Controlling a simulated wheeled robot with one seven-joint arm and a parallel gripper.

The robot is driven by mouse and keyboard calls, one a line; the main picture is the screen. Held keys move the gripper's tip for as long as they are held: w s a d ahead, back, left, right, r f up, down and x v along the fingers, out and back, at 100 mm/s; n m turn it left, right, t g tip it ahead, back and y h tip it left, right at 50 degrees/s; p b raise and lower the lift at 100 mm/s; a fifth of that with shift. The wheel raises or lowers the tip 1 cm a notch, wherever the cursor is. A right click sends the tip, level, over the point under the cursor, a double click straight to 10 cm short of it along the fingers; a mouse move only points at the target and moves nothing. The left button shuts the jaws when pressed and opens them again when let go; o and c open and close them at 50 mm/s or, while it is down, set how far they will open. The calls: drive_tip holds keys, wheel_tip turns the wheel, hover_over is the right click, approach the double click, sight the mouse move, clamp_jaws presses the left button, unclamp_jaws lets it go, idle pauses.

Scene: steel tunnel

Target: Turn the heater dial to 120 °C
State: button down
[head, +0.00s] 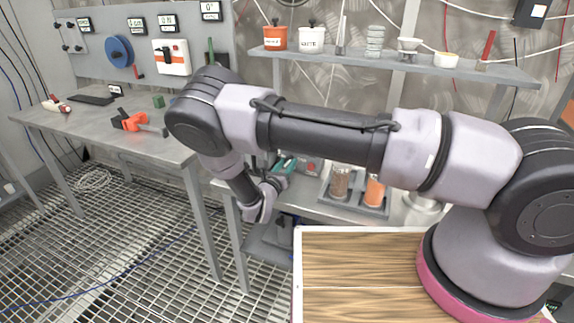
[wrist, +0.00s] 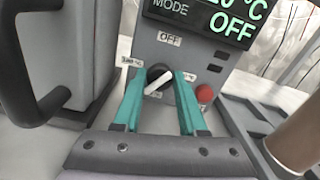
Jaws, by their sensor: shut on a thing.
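The heater's dial (wrist: 158,77) is a black knob with a white bar, in the middle of the wrist view. The bar slants from lower left to upper right. My gripper (wrist: 160,73) has its two teal fingers on either side of the dial, shut on it. The display (wrist: 208,20) above shows "MODE OFF" and a partly cut-off reading ending in "20 °C". An "OFF" label (wrist: 170,39) sits above the dial; smaller labels at left and right are hard to read. In the head view my gripper (head: 287,165) is at the heater (head: 311,167), mostly hidden behind my arm.
A red button (wrist: 204,93) is right of the dial. A tray (head: 352,205) with brown and orange jars stands right of the heater. A shelf (head: 390,63) with pots and cups hangs above. A steel bench (head: 100,125) is at the left.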

drive_tip(key=m, duration=1.3)
drive_tip(key=shift+m, duration=0.4)
drive_tip(key=m, duration=1.3)
drive_tip(key=shift+m, duration=0.3)
drive_tip(key=shift+f, duration=0.1)
drive_tip(key=shift+c, duration=2.3)
unclamp_jaws()
drive_tip(key=shift+s, duration=0.15)
